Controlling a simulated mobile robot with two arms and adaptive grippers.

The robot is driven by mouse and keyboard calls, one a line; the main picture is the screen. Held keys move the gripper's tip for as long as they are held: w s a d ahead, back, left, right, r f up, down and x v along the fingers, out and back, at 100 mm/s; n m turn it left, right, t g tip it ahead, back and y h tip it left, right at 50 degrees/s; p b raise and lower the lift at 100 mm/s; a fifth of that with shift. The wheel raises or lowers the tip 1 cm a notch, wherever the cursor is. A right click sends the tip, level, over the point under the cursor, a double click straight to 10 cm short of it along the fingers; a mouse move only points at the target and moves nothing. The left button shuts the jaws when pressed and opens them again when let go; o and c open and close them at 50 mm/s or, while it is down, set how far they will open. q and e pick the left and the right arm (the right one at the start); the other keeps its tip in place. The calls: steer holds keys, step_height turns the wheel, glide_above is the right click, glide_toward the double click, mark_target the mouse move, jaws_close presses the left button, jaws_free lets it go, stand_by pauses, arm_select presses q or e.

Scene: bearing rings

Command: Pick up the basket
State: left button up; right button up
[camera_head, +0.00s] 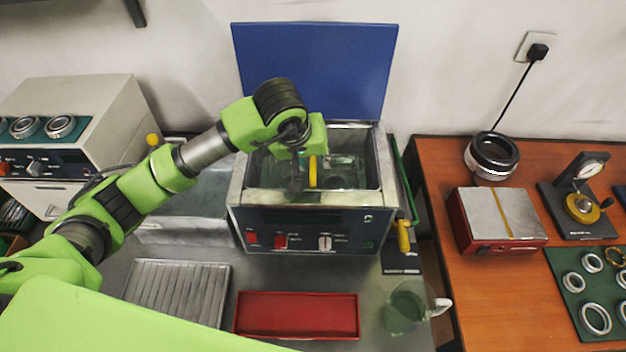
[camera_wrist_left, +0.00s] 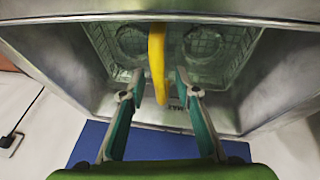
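The wire basket (camera_head: 345,172) sits inside the open tank of the metal cleaner (camera_head: 310,225). Its yellow handle (camera_head: 313,172) stands up in the tank. In the left wrist view, the basket mesh (camera_wrist_left: 205,45) holds two round ring shapes, and the yellow handle (camera_wrist_left: 157,55) comes toward me. My left gripper (camera_head: 297,182) is over the tank, pointing down. In the left wrist view its fingers (camera_wrist_left: 160,82) are apart, one on each side of the handle, with gaps showing. My right gripper is not in view.
The cleaner's blue lid (camera_head: 315,65) stands raised behind the tank. In front lie a red tray (camera_head: 297,315) and a ribbed metal tray (camera_head: 178,290). A glass beaker (camera_head: 405,308) stands to the right. A grey machine (camera_head: 75,135) is at left.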

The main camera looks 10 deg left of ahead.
arm_select(q)
steer(key=shift+w+f, duration=0.1)
steer(key=shift+f, duration=0.1)
jaws_close()
steer(key=shift+r, duration=0.15)
steer(key=shift+r, duration=0.1)
step_height(320, 180, up, 8)
steer(key=b, duration=0.2)
steer(key=shift+r+b, duration=0.2)
steer(key=shift+b, duration=0.2)
steer(key=shift+r, duration=0.75)
